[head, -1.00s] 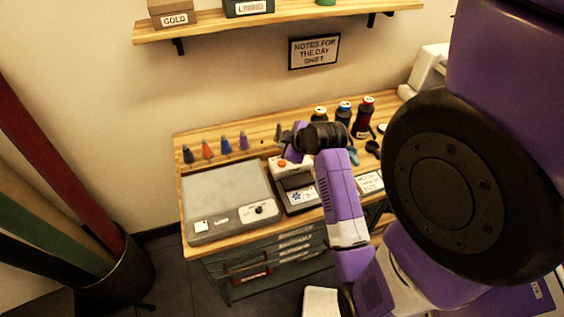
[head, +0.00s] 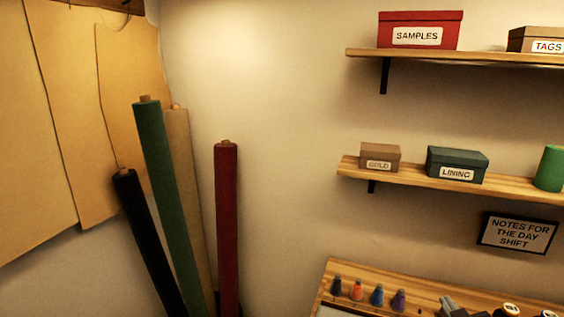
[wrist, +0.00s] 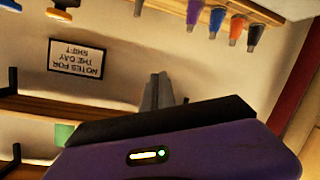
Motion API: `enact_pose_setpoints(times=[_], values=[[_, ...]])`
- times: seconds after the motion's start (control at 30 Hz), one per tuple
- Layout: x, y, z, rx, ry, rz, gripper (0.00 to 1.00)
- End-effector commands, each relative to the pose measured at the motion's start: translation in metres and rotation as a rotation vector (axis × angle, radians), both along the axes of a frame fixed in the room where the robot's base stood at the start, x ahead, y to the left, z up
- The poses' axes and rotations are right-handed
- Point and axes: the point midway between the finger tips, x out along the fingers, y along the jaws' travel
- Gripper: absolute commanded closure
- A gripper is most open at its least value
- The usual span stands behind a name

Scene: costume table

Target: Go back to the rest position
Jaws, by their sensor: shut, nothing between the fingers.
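My gripper (wrist: 157,92) shows in the wrist view as two grey fingers close together, pointing away from the purple wrist housing. Nothing is between them. The rest of my arm is below that picture.
Several coloured cones (head: 377,296) stand along the table's back; they hang upside down in the wrist view (wrist: 236,29). A notes sign (head: 517,233) and shelves (head: 440,58) with labelled boxes are on the wall. Fabric rolls (head: 226,225) lean at left.

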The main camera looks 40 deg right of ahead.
Motion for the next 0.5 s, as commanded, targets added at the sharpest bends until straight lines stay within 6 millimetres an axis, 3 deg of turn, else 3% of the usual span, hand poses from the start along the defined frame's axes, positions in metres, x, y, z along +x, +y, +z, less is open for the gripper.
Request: enact_pose_setpoints(times=[0.03, 0.23, 0.5], values=[[0.008, 0.023, -0.005, -0.005, -0.043, 0.022, 1.00], [0.033, 0.118, -0.003, -0.011, -0.239, 0.142, 1.00], [0.030, 0.256, 0.001, 0.084, -0.417, 0.387, 1.00]])
